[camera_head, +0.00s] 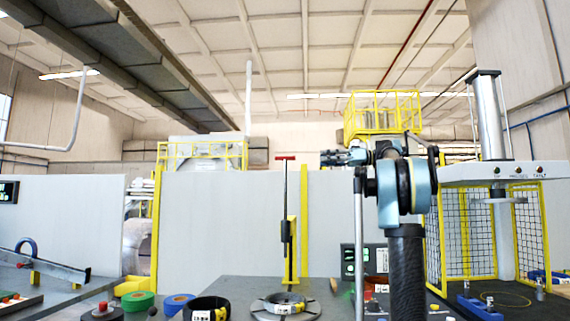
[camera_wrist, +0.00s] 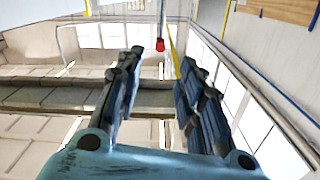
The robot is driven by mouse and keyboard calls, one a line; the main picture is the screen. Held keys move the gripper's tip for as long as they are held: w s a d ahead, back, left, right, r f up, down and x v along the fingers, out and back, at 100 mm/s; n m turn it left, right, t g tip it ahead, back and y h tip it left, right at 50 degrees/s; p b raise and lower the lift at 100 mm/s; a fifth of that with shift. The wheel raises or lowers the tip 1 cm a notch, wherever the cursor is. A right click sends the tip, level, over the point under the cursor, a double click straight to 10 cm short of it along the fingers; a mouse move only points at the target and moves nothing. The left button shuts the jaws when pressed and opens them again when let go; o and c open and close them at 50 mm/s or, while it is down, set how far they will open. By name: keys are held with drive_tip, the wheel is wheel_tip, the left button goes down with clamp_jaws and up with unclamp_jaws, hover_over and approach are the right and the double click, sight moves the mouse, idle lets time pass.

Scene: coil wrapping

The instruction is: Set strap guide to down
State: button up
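A thin upright rod with a red crossbar on top (camera_head: 285,159) and a dark sleeve (camera_head: 285,229) stands beside a short yellow post (camera_head: 292,250). It looks like the strap guide, though no label confirms this. My gripper (camera_head: 326,157) is at about the height of the red top in the picture, to its right and apart from it. In the wrist view my gripper (camera_wrist: 162,62) has its two dark fingers spread with nothing between them. A small red thing (camera_wrist: 160,44) shows beyond the fingertips; I cannot tell for sure that it is the rod's top.
Another black coil (camera_head: 206,309), blue roll (camera_head: 178,303) and green roll (camera_head: 138,300) lie to the left. A press-like column (camera_head: 490,115) and a yellow-framed mesh guard (camera_head: 470,235) stand at right.

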sight(284, 160)
drive_tip(key=a, duration=1.7)
drive_tip(key=shift+w+a, duration=0.15)
drive_tip(key=shift+w, duration=0.15)
drive_tip(key=shift+c, duration=0.6)
clamp_jaws()
